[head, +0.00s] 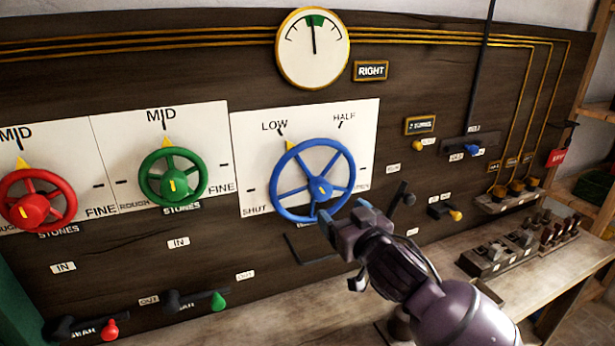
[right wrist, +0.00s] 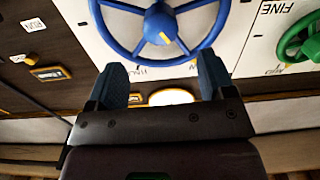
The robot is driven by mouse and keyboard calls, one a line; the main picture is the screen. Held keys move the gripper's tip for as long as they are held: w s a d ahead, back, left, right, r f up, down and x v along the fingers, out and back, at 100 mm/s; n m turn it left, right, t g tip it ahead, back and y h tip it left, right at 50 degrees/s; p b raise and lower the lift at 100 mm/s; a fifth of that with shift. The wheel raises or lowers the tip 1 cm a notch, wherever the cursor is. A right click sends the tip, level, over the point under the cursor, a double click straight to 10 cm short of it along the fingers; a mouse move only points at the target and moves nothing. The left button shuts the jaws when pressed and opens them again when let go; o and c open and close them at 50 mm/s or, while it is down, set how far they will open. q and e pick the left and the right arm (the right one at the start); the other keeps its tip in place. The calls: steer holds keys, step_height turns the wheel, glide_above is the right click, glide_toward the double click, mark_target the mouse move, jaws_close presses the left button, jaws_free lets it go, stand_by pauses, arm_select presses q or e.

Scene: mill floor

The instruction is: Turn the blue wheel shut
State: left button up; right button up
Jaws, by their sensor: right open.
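The blue wheel (head: 320,190) is mounted on a white dial plate (head: 250,130) marked SHUT, LOW and HALF. Its yellow pointer (head: 289,145) sits at the upper left, close to LOW. My right gripper (head: 348,214) is in front of the wheel's lower right side, open and empty. In the right wrist view the wheel's hub (right wrist: 160,24) and rim show upside down, just beyond the two spread fingers (right wrist: 162,80). I cannot tell whether a finger touches the rim. My left gripper is not in view.
A green wheel (head: 172,186) and a red wheel (head: 32,208) are to the left on the same panel. A round gauge (head: 313,60) is above. Levers (head: 190,301) stick out low on the left. A bench with switches (head: 495,254) stands at the right.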

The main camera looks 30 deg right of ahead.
mark_target(324, 194)
steer(key=shift+w+d+r+p, duration=0.1)
steer(key=shift+w+p, duration=0.1)
steer(key=shift+w, duration=0.8)
steer(key=shift+w+r+p, duration=0.1)
steer(key=shift+w+p, duration=0.05)
steer(key=shift+w, duration=0.85)
steer(key=w, duration=0.5)
steer(key=shift+w+d+p, duration=0.15)
steer(key=shift+w+p, duration=0.1)
steer(key=shift+p, duration=0.15)
steer(key=shift+w+f, duration=0.15)
steer(key=shift+w, duration=0.7)
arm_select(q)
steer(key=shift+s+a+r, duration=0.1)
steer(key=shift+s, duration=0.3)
arm_select(e)
steer(key=shift+c, duration=0.4)
steer(key=c, duration=0.8)
steer(key=shift+c, duration=0.2)
